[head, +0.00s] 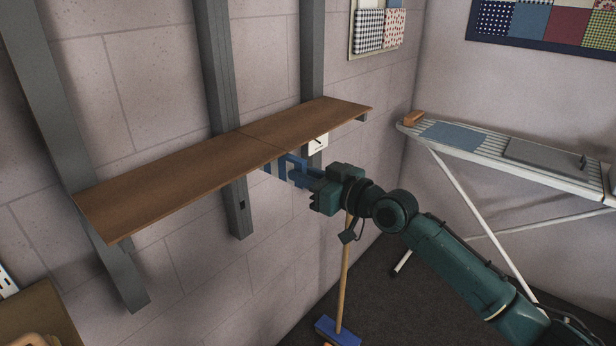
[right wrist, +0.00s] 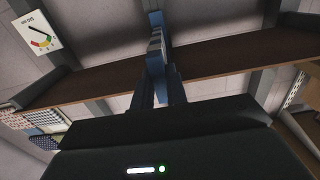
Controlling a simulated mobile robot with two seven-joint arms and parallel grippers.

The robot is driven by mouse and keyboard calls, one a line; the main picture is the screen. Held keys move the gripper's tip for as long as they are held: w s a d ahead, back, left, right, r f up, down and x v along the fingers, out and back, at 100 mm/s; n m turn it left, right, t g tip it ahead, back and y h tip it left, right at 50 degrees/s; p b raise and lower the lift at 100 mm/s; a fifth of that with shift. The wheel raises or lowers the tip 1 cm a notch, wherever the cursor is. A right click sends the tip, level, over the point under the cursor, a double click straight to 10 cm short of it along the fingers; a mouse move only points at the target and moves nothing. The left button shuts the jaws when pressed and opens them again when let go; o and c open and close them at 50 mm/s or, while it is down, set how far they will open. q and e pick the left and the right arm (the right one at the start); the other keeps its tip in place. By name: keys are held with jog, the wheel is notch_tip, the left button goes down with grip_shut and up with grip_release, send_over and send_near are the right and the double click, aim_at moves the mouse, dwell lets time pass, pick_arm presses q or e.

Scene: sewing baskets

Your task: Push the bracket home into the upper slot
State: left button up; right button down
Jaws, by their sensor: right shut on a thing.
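My right gripper (head: 296,172) is just under the front edge of the brown shelf, near the middle grey upright (head: 226,110). Its blue fingers also show in the right wrist view (right wrist: 158,92), shut on a blue-grey bracket (right wrist: 156,48). The bracket points away from the gripper toward an upright. In the head view the bracket is hard to tell from the fingers, and the shelf hides part of this area. A dark slot (head: 242,205) shows low on the middle upright. I cannot see the upper slot or whether the bracket touches it. My left gripper is not in view.
The brown shelf (head: 190,178) runs along the block wall, close above the gripper. A white dial card (head: 318,142) is behind it. A broom (head: 345,280) stands below, and an ironing board (head: 500,155) is at the right. Dark floor lies open between them.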

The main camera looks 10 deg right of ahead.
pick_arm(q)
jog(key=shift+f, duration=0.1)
pick_arm(e)
jog(key=shift+w+a, duration=0.25)
jog(key=shift+w, duration=0.05)
jog(key=c, duration=1.3)
grip_release()
pick_arm(q)
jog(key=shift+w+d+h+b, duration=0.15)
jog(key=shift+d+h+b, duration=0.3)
jog(key=shift+b, duration=0.85)
pick_arm(e)
jog(key=shift+v, duration=6.55)
